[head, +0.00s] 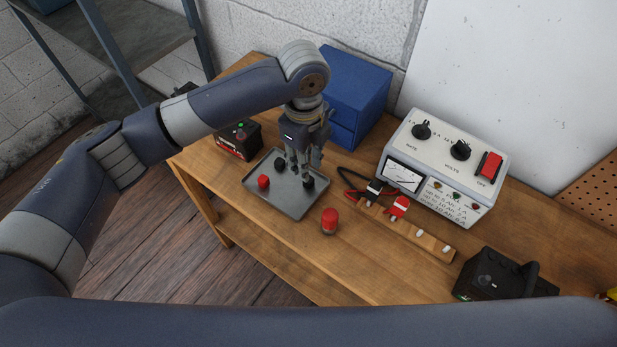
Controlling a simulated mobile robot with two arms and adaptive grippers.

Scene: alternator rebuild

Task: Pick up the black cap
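A black cap (308,183) sits at the right side of the grey metal tray (288,206). A second black cap (280,163) is further back in the tray, to the left. A red cap (263,182) is at the tray's left side. My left gripper (303,170) points down over the tray, its fingertips just above or beside the right black cap. The fingers partly overlap in this view, so I cannot tell how far they are open or whether they touch the cap. My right gripper is out of view.
A red-topped piece (330,220) stands right of the tray. A wooden strip (430,241) with red and black clamps lies before the grey charger (444,165). A blue drawer box (358,92) is behind; batteries stand left (238,140) and right (500,277).

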